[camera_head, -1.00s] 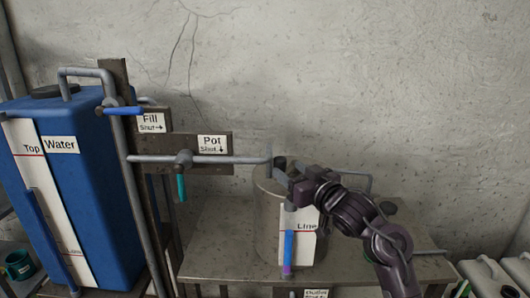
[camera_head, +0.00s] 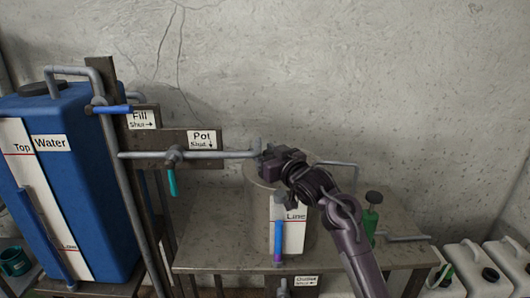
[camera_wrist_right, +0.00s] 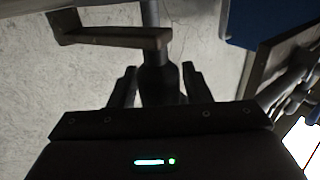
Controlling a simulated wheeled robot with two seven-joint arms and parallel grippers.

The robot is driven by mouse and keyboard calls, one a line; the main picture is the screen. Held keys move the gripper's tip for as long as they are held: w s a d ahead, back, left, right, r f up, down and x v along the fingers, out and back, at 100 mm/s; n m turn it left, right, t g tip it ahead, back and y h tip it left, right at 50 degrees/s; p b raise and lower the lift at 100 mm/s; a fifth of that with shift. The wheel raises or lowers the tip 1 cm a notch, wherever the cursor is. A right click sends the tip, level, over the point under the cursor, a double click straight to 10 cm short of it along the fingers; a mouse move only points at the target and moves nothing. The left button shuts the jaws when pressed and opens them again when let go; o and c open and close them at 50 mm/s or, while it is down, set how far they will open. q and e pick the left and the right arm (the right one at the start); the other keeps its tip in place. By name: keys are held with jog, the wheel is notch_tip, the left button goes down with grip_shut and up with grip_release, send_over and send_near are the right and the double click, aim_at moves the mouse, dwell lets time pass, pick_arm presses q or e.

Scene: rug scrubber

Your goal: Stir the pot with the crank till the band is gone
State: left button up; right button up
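The metal pot (camera_head: 260,205) stands on the bench, with a white "Line" card (camera_head: 294,226) on its front. A sight tube (camera_head: 278,240) on the card is blue, with a short purple band at its foot. My right gripper (camera_head: 266,160) is over the pot's top and hides most of the crank. My left gripper is not in view.
A blue water tank (camera_head: 75,180) stands left, beside a post with Fill (camera_head: 140,119) and Pot (camera_head: 202,138) signs and valves. A green bottle (camera_head: 370,222) stands on the bench's right, behind my right arm. White jugs (camera_head: 470,262) stand at lower right.

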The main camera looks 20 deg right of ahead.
grip_shut()
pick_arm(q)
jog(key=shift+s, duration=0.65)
